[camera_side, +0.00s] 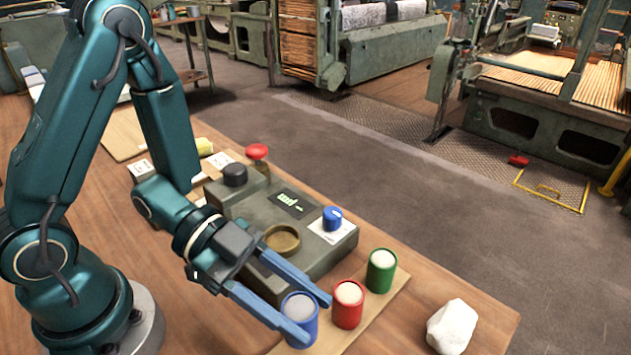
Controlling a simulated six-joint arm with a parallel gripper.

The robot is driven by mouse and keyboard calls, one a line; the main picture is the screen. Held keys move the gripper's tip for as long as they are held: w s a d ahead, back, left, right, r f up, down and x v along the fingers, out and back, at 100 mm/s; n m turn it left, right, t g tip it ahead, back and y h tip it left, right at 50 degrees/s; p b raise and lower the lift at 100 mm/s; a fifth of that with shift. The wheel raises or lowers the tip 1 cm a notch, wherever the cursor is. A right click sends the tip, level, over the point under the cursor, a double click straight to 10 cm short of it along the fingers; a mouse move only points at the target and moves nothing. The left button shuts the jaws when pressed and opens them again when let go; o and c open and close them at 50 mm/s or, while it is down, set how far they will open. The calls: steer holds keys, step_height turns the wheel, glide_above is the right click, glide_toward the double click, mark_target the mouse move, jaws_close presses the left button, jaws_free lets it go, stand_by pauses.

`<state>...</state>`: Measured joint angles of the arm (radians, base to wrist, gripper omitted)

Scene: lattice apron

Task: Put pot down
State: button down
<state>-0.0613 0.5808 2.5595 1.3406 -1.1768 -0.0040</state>
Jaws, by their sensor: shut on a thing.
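A blue pot (299,325) with pale contents stands upright between the two blue fingers of my gripper (314,320). The gripper is shut on it, with one finger on each side. The pot is at the near end of a light wooden board (384,310); I cannot tell whether its base touches the board. A red pot (347,306) and a green pot (380,271), both with pale contents, stand upright on the board in a row to the right of the blue pot. The far finger's tip is close to the red pot.
A grey-green device (255,215) with a round brass dish (282,240), a black knob (234,174) and a blue knob (332,217) stands behind the gripper. A red button (257,152) rises behind it. A white lump (452,327) lies at the right near the table edge.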

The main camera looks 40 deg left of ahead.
mark_target(300, 325)
steer(key=shift+f, duration=1.8)
steer(key=shift+f, duration=0.2)
steer(key=shift+c, duration=1.5)
jaws_free()
steer(key=shift+s+a, duration=0.1)
steer(key=shift+v, duration=2.25)
steer(key=shift+o, duration=0.5)
steer(key=shift+a, duration=0.15)
